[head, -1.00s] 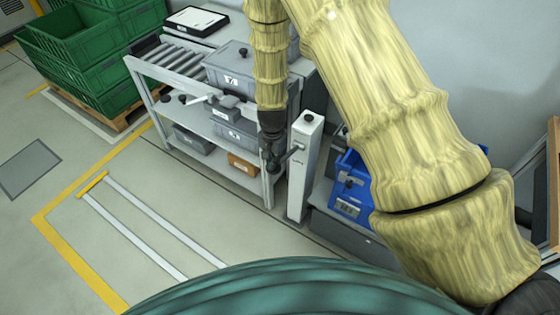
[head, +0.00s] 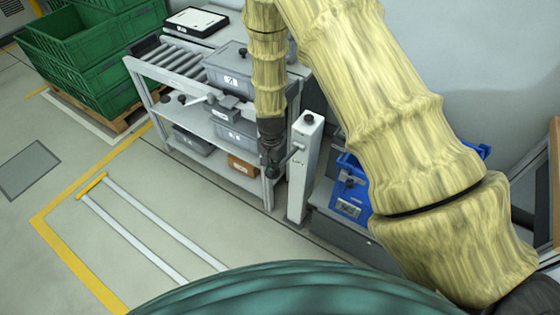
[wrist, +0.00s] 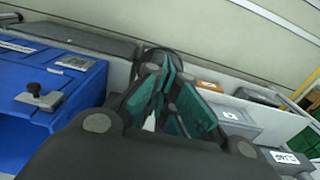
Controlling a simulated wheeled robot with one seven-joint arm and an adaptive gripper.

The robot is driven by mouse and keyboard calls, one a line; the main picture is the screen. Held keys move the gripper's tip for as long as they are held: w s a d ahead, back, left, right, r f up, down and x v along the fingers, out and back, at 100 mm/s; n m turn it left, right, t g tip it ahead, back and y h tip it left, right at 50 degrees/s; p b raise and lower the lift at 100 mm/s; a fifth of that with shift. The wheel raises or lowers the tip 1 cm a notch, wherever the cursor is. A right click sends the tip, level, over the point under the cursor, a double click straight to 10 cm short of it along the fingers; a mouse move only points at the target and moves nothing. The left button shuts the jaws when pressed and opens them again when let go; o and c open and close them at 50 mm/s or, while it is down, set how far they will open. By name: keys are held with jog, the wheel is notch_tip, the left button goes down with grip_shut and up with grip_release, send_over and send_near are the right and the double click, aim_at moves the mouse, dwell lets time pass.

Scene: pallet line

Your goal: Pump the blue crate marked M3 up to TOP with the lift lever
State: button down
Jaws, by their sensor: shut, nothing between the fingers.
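The blue crate (head: 345,191) stands on a dark grey base right of the white lift post (head: 300,180) in the head view, partly hidden by my arm. In the wrist view the crate (wrist: 75,88) fills the left side, with a grey clamp-like knob and a label on it; its marking is too small to read. A short lever (head: 296,150) sticks out of the post's left side. My gripper (head: 271,168) is shut and empty at the lever's outer end; I cannot tell whether they touch. The gripper's teal-padded fingers (wrist: 170,100) show in the wrist view.
A shelf trolley with a roller top (head: 170,62) and several grey bins stands left of the post, close to my gripper. Green crates (head: 85,60) are stacked on a pallet at far left.

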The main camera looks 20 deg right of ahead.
jog(key=shift+f, duration=0.1)
jog(key=shift+s+a+f+b, duration=0.1)
jog(key=shift+f+b, duration=0.1)
jog(key=shift+f, duration=0.2)
jog(key=shift+s+a+f+b, duration=0.1)
jog(key=shift+f+b, duration=0.05)
jog(key=shift+f, duration=0.2)
jog(key=shift+a+f+b, duration=0.1)
jog(key=shift+f+b, duration=0.3)
jog(key=shift+f, duration=0.5)
jog(key=shift+s, duration=0.1)
